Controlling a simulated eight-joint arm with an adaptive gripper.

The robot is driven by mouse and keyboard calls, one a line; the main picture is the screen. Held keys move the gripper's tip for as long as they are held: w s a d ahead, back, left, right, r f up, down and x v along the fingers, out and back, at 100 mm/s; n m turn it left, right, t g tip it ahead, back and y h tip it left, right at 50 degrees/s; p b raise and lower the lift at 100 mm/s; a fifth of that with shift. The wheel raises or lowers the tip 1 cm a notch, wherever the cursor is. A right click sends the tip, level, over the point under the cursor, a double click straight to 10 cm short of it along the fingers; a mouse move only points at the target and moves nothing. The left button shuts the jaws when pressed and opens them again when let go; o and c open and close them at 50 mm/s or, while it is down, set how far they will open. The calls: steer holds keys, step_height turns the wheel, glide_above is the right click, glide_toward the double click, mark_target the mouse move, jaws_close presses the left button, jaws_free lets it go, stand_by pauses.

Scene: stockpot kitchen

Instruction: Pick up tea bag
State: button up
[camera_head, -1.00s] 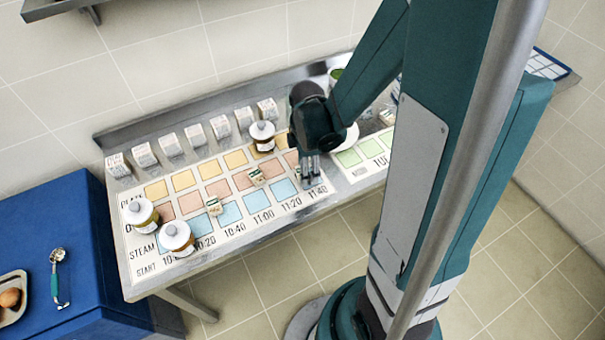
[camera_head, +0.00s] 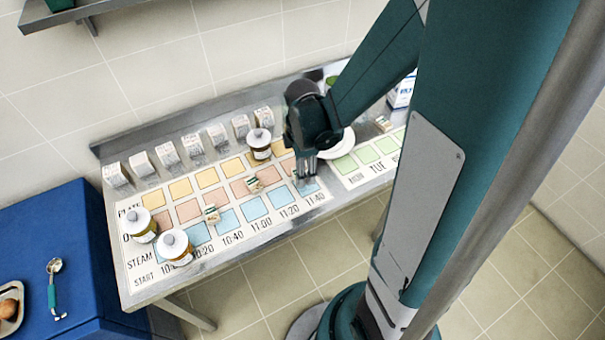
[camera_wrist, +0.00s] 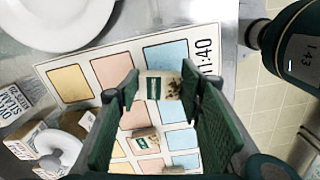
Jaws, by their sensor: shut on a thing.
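In the wrist view a small pale tea bag (camera_wrist: 161,88) with a dark green label lies between my gripper's two green fingers (camera_wrist: 156,93). My gripper is shut on it, over the end of the printed board near "11:40". In the head view my gripper (camera_head: 307,168) points down over the board's right end; the held tea bag cannot be made out there. Similar small packets lie on the board, one on a red square (camera_head: 254,186) and one by the blue row (camera_head: 211,214).
Lidded jars (camera_head: 174,246) stand on the board (camera_head: 226,254), one of them (camera_head: 259,144) close left of my gripper. Several white boxes (camera_head: 167,154) line the back. A white plate (camera_wrist: 62,18) lies beside the board. A dark green cylinder (camera_wrist: 288,45) is at the right.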

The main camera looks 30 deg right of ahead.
steer(key=shift+r+p, duration=0.5)
steer(key=shift+r, duration=2.95)
steer(key=shift+d, duration=0.1)
steer(key=shift+w+d+r+m, duration=0.1)
steer(key=shift+w+d+m, duration=0.2)
steer(key=shift+w+m, duration=0.1)
steer(key=w+d+m+p, duration=0.1)
steer(key=w+d+m, duration=0.4)
steer(key=d+m, duration=0.2)
steer(key=w+d+m+p, duration=0.2)
steer(key=w+d+m, duration=0.3)
steer(key=d+m, duration=0.2)
steer(key=shift+w+d+r+m, duration=0.2)
steer(key=shift+d+r+m, duration=0.1)
steer(key=shift+d, duration=0.8)
steer(key=shift+f, duration=0.1)
steer(key=shift+f, duration=2.85)
